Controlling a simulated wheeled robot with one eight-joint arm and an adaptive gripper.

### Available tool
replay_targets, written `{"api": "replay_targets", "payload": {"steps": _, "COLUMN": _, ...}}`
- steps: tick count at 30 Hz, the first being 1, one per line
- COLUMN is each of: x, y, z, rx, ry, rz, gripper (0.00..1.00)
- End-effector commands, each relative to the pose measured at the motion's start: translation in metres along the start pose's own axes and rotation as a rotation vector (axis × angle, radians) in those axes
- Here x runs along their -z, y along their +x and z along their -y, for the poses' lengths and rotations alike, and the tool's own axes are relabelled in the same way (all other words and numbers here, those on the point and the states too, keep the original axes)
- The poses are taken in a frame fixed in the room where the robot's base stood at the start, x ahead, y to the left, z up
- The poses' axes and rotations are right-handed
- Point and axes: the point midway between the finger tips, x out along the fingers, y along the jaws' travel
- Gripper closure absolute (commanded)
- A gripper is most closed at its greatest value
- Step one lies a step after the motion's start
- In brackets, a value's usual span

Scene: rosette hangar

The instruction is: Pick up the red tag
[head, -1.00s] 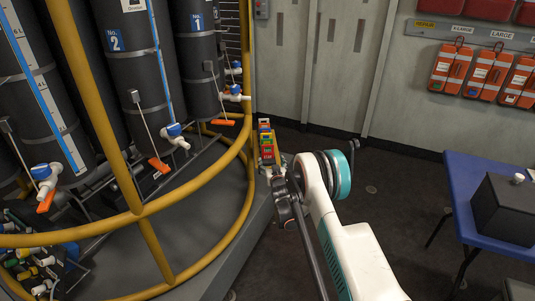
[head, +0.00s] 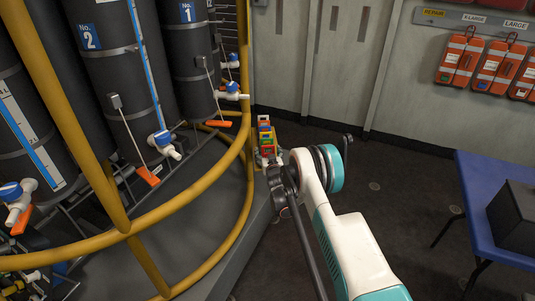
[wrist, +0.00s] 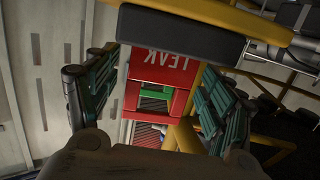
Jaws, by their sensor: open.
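A red tag (wrist: 163,67) with white lettering that appears upside down is in the middle of the wrist view. Below it are more red parts and a green piece (wrist: 155,95). My gripper (wrist: 157,66) is open, with one dark green finger on each side of the red tag. I cannot tell how far the tag lies between them in depth. In the head view a small stack of coloured tags (head: 266,138) stands beside the yellow rail.
A yellow rail (head: 205,190) curves around tall dark cylinders (head: 120,80) at left. A yellow bar also shows close to the right finger in the wrist view (wrist: 185,136). A blue table (head: 478,215) with a black box stands at right. Dark floor is clear between.

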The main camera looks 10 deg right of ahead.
Motion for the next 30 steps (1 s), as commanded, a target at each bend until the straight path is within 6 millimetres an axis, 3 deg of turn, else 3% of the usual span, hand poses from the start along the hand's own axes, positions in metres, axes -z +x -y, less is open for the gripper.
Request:
{"api": "replay_targets", "payload": {"steps": 4, "x": 0.000, "y": 0.000, "z": 0.000, "rx": 0.000, "ry": 0.000, "rz": 0.000, "gripper": 0.27}}
{"api": "replay_targets", "payload": {"steps": 9, "x": 0.000, "y": 0.000, "z": 0.000, "rx": 0.000, "ry": 0.000, "rz": 0.000, "gripper": 0.66}}
{"api": "replay_targets", "payload": {"steps": 23, "x": 0.005, "y": -0.001, "z": 0.000, "rx": 0.000, "ry": 0.000, "rz": 0.000, "gripper": 0.66}}
{"api": "replay_targets", "payload": {"steps": 30, "x": 0.033, "y": -0.005, "z": 0.000, "rx": 0.000, "ry": 0.000, "rz": 0.000, "gripper": 0.66}}
